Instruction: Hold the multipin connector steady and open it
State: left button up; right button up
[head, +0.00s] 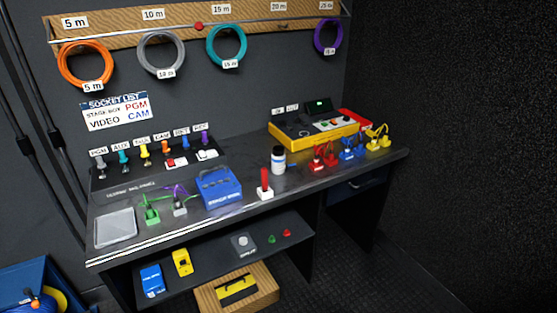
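Neither of my grippers is in view. No label marks a multipin connector, so I cannot tell which item it is. Small connector-like pieces stand along the dark bench (240,214): a green one (152,215) and a grey one (180,207) with a purple lead at the left front. Paired red (319,157), blue (348,150) and yellow (373,143) pieces stand at the right end. All are too small to show pins or a latch.
A blue box (219,189), a red upright item on a white base (265,182), a white bottle (278,160) and a yellow-edged console (315,134) stand on the bench. An empty-looking grey tray (115,229) lies at left. A wooden crate (212,300) sits below.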

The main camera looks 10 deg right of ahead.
aim_at(278, 165)
jog(key=i+l+u, duration=0.4)
jog(key=l, duration=0.25)
jog(key=i+l+u, duration=0.2)
jog(key=l, duration=0.2)
jog(key=i+l+u, duration=0.2)
jog(key=l, duration=0.2)
jog(key=l+u, duration=0.2)
jog(key=l, duration=0.2)
jog(key=i+l+u, duration=0.15)
jog(key=l, duration=0.3)
